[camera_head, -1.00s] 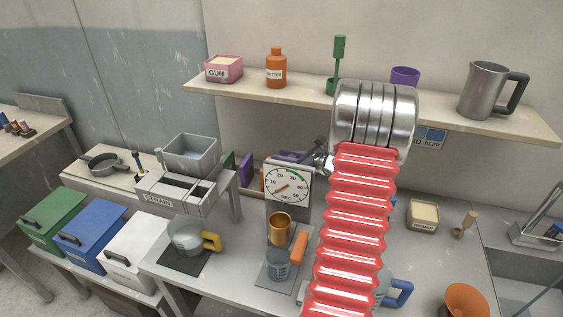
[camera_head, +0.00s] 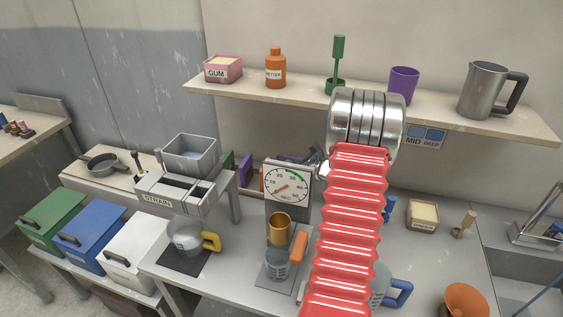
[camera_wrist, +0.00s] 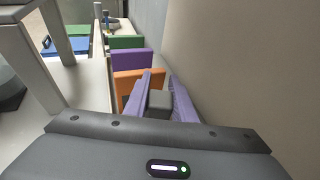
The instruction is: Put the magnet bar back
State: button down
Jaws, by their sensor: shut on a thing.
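My gripper (camera_wrist: 160,84) has two purple fingers in the wrist view. They are shut on a dark grey block (camera_wrist: 158,104), which looks like the magnet bar; only its near end shows. An orange panel (camera_wrist: 130,83) and a purple panel (camera_wrist: 131,62) stand upright just beyond the fingers. In the head view my gripper (camera_head: 292,158) is largely hidden behind the dial timer (camera_head: 287,184), and I cannot make out the held bar there.
The shelf (camera_head: 440,113) above carries a cup, bottle and jug. The STRAIN stand (camera_head: 170,200) is at left. A brass cup (camera_head: 279,228) and orange-handled jug (camera_head: 277,263) stand before the timer. A wall (camera_wrist: 225,60) is close on the right in the wrist view.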

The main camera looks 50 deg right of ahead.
jog(key=c, duration=1.8)
grip_release()
jog(key=shift+f, duration=0.1)
jog(key=shift+o, duration=0.2)
jog(key=a+v, duration=0.1)
jog(key=v, duration=1.1)
jog(key=shift+d, duration=0.5)
jog(key=shift+s, duration=0.1)
